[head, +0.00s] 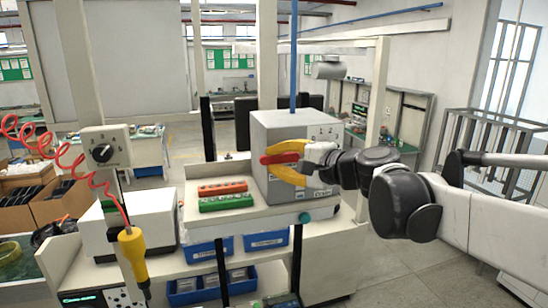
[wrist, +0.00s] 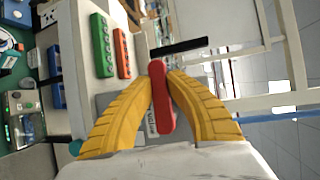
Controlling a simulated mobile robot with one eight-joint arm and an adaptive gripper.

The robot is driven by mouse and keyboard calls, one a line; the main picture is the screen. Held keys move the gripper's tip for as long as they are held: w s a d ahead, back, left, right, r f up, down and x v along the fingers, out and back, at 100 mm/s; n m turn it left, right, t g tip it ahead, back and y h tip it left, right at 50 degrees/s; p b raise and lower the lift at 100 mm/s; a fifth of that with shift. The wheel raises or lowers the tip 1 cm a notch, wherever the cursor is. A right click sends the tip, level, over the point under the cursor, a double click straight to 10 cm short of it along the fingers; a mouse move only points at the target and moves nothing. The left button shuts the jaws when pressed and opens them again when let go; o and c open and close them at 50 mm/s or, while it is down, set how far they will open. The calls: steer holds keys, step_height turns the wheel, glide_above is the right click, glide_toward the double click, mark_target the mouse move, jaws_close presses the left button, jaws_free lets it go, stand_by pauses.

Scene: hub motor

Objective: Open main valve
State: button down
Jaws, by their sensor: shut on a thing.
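The main valve's red handle (head: 279,158) is at the front of a grey box (head: 290,131) on the workbench. My gripper (head: 272,160), with yellow fingers, is at the handle in the head view. In the wrist view the red handle (wrist: 162,97) stands lengthwise between the two yellow fingertips (wrist: 164,75), and the fingers are closed on it. The valve's body behind the handle is mostly hidden by the fingers.
Red (head: 222,188) and green (head: 226,202) blocks lie on the shelf left of the box. Blue bins (head: 211,250) sit below. A yellow screwdriver (head: 132,255) hangs from a red coiled cord at the left. A thin blue pipe (head: 294,60) rises behind the box.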

steer(key=c, duration=1.4)
jaws_free()
steer(key=shift+w, duration=0.1)
steer(key=shift+o, duration=0.2)
steer(key=v, duration=1.2)
steer(key=shift+a, duration=0.1)
steer(key=s+f+n+g+h+b, duration=0.1)
steer(key=s+f+b, duration=0.2)
steer(key=f+b, duration=0.5)
steer(key=s+f+n+g+h+b, duration=0.1)
steer(key=s+f+n+h+b, duration=0.2)
steer(key=f, duration=0.9)
steer(key=s+f+g+b, duration=0.1)
steer(key=s+f+b, duration=0.2)
steer(key=f+b, duration=0.55)
steer(key=s+d+f+n+h+b, duration=0.2)
steer(key=f+b, duration=0.4)
steer(key=f, duration=0.5)
steer(key=s+d+f+n+h+b, duration=0.2)
steer(key=s+d+f+h+b, duration=0.1)
steer(key=f, duration=0.9)
steer(key=s+d+f+n+g+h+b, duration=0.1)
steer(key=s+d+f+b, duration=0.3)
steer(key=f+b, duration=0.5)
step_height(320, 180, down, 3)
steer(key=shift+s+d+r+n+h, duration=0.2)
steer(key=shift+s+d+n+h, duration=0.15)
steer(key=shift+d+n+h, duration=0.25)
